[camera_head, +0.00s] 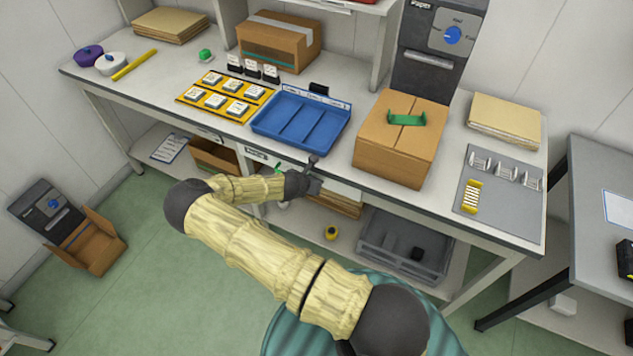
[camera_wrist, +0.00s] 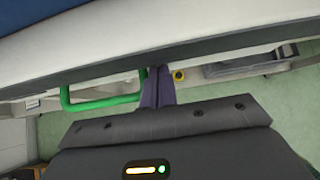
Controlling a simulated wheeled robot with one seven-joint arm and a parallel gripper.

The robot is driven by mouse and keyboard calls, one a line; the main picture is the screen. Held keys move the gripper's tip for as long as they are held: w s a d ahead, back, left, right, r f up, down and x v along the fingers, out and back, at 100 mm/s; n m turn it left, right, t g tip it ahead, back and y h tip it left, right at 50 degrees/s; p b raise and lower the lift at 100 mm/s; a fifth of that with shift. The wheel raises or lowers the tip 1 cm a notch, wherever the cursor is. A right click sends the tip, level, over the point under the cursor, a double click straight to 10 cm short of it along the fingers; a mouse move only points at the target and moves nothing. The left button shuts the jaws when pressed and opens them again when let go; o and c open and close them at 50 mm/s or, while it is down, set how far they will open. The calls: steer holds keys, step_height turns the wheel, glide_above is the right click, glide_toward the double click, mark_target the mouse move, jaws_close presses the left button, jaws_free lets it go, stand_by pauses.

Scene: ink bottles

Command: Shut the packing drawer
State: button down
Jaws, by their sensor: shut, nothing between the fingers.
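A drawer front with a green handle (camera_head: 279,168) sits under the front edge of the workbench, mostly hidden behind my arm. In the wrist view the green handle (camera_wrist: 100,104) is a bar just left of my fingers. My gripper (camera_head: 313,160) is at the bench's front edge, below the blue tray. In the wrist view its dark fingers (camera_wrist: 157,72) are together and empty, with their tips close under the bench edge. Whether they touch the drawer front, and how far the drawer stands out, I cannot tell. The drawer labels are too small to read.

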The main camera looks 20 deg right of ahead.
steer(key=shift+w+d+r, duration=0.2)
steer(key=shift+d+r, duration=0.05)
steer(key=shift+d, duration=0.05)
steer(key=s+a+r+b, duration=0.1)
steer(key=s+a+r, duration=0.5)
steer(key=s+a, duration=0.2)
steer(key=shift+a+r, duration=0.3)
steer(key=shift+a, duration=0.05)
stand_by(0.5)
